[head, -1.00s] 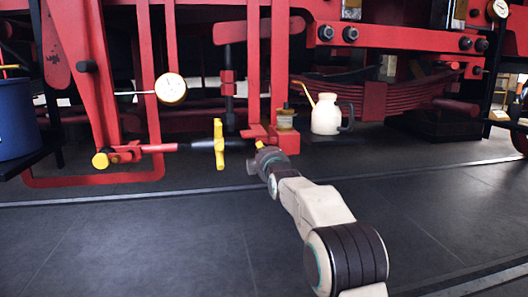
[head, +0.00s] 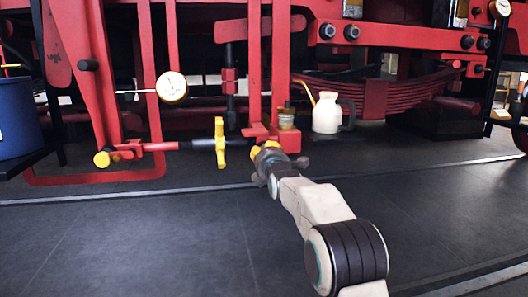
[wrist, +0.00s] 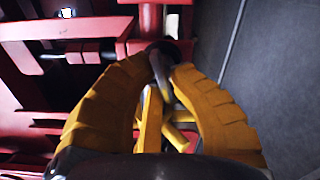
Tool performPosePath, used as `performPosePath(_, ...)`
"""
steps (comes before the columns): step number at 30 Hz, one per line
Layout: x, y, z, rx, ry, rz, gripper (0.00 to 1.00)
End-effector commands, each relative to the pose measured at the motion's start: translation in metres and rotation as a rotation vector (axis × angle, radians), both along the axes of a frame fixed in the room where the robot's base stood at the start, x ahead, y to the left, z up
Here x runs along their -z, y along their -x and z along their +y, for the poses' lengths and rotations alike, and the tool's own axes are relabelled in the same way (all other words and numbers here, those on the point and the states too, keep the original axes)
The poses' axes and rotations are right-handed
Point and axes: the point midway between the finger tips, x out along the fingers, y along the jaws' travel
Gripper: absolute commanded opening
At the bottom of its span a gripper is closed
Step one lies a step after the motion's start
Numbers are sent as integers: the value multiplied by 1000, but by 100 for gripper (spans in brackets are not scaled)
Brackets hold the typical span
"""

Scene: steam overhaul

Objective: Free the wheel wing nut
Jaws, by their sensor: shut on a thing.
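My gripper (head: 264,149) has its yellow ridged fingers closed in beside the foot of the red bracket, low on the engine's side. In the wrist view the two fingers of my gripper (wrist: 164,58) curve in from both sides, with their tips close together at a dark stud. Between the fingers show yellow bars, which appear to be the wheel wing nut (wrist: 151,122). The fingers hide much of it, and in the head view I cannot make it out apart from the yellow fingers.
A red block with a small glass jar (head: 286,118) and a cream oil can (head: 326,113) are close on the right. The floor in front is clear.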

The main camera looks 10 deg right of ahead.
Motion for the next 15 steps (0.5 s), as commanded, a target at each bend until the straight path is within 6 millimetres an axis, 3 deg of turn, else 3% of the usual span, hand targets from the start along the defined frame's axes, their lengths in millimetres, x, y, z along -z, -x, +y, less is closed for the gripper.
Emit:
performPosePath(1,-7,0,0,0,17,-18,0)
performPosePath(15,-7,0,0,0,72,-18,0)
